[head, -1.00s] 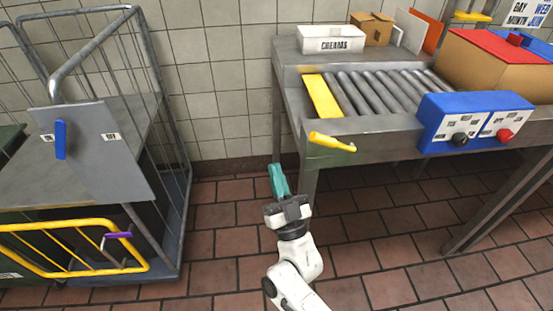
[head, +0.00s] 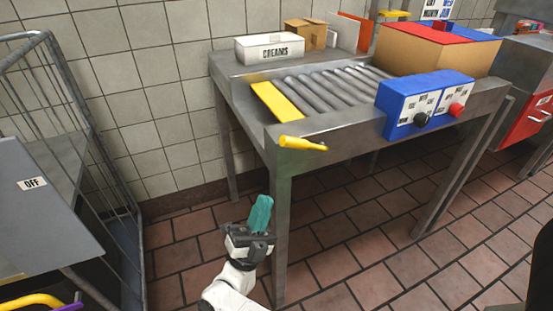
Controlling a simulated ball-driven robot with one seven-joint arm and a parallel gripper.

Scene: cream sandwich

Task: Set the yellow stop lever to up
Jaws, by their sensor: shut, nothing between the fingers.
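The yellow stop lever (head: 302,143) is on the front edge of the grey roller table, near its left corner. Its handle lies roughly level, with the thick end to the left and the thin end to the right. A flat yellow plate (head: 277,101) lies across the left end of the rollers. My gripper (head: 261,207), with teal fingers, is shut and empty. It is below and to the left of the lever, apart from it, in front of the table's left side near a front leg.
The roller table (head: 340,137) carries a blue control box (head: 425,104) with black and red knobs, a white CREAMS bin (head: 269,47) and a large carton (head: 434,49). A wire cage cart (head: 104,164) stands at left. Tiled floor between is clear.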

